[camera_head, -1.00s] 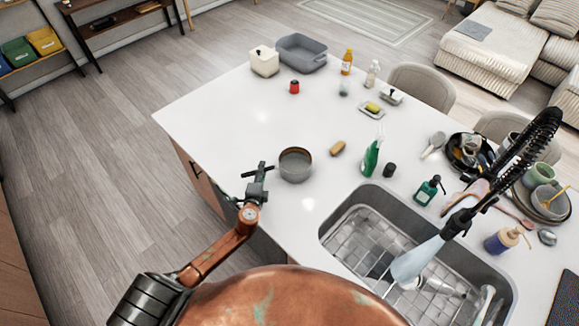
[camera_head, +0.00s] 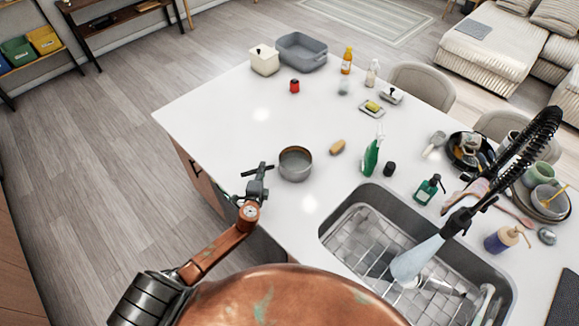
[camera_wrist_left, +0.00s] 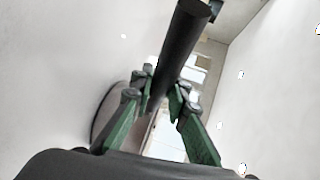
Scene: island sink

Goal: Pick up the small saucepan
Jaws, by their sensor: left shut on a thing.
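The small saucepan (camera_head: 295,165) is a grey round pot standing upright on the white island counter, left of the sink. Its dark handle points left towards the counter's edge. My left gripper (camera_head: 260,172) is at this handle and shut on it. In the left wrist view the dark handle (camera_wrist_left: 180,45) runs between the green fingers (camera_wrist_left: 160,98), and part of the pan's round side (camera_wrist_left: 106,118) shows behind the left finger. The gripper partly hides the handle in the head view. My right gripper is not in view.
The sink (camera_head: 340,215) with a wire rack lies to the right. The counter behind and left of the pan is clear.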

